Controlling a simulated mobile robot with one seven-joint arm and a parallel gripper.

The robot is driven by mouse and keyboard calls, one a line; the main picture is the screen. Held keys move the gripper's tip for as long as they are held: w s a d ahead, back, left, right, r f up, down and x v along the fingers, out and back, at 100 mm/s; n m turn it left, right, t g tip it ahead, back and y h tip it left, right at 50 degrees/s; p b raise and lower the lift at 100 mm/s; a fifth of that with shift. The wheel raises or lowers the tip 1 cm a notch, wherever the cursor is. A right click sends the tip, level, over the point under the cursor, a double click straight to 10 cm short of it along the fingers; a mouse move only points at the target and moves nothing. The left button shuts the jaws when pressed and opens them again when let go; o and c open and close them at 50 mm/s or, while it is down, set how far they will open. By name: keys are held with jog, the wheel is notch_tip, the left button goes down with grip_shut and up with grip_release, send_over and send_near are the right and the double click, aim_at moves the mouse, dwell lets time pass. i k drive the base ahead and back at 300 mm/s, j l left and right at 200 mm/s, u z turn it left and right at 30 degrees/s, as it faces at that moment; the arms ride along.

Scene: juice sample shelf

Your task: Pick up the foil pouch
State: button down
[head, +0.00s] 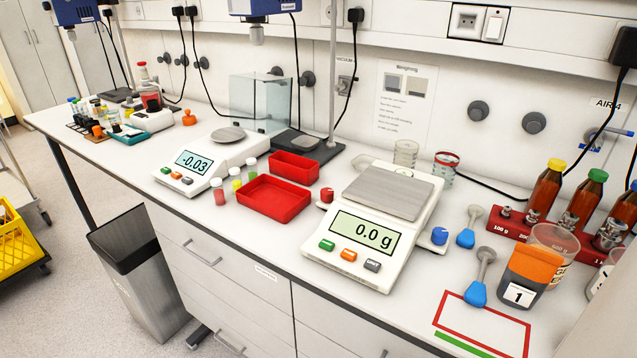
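I cannot make out a foil pouch for certain in the head view. A dark grey and orange item with a white label "1" (521,279) stands at the right of the bench, in front of a clear beaker (556,240); I cannot tell whether it is a pouch or a jar. My gripper is not in view.
A balance reading 0.0 g (345,259) stands mid-bench, with red trays (273,199) and another balance (190,180) to its left. Blue-handled scoops (477,291), a red-outlined mat (465,329) and brown bottles (545,192) are at right. A bin (140,270) stands below.

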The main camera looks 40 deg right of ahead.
aim_at(530, 269)
jog(key=z, duration=2)
jog(key=l+u, duration=0.15)
